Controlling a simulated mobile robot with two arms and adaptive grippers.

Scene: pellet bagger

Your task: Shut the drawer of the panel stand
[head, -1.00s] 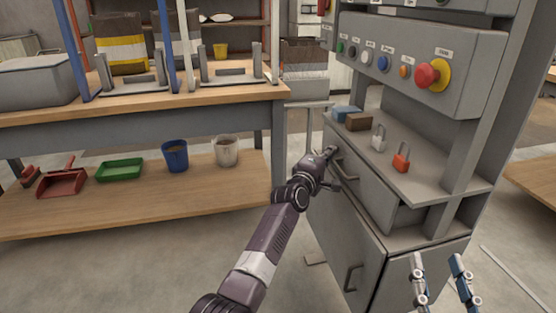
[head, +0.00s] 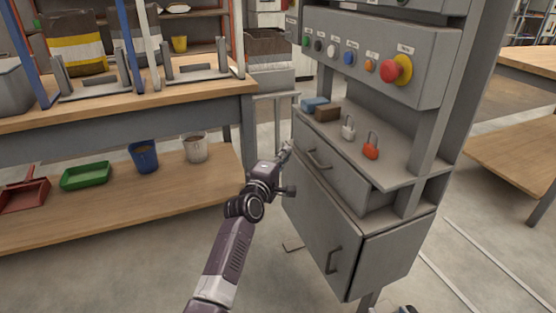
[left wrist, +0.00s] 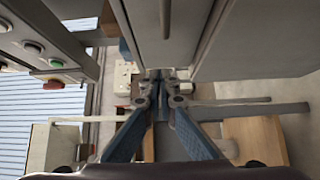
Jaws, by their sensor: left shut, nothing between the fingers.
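The grey panel stand (head: 400,240) stands right of centre in the head view. Its drawer (head: 343,183) lies under the ledge, with a bar handle (head: 319,160) on its front. A dark gap shows at the drawer's right end; how far out it stands is hard to tell. My left gripper (head: 287,149) is shut and empty, at the far left end of the drawer front, apart from the handle. In the left wrist view its blue fingers (left wrist: 160,88) meet below the drawer front (left wrist: 150,45). Only a scrap of my right gripper (head: 406,309) shows at the bottom edge.
The ledge carries a blue block (head: 314,104), a brown block (head: 328,114), a grey padlock (head: 348,131) and a red padlock (head: 371,150). A cabinet door (head: 322,213) is below the drawer.

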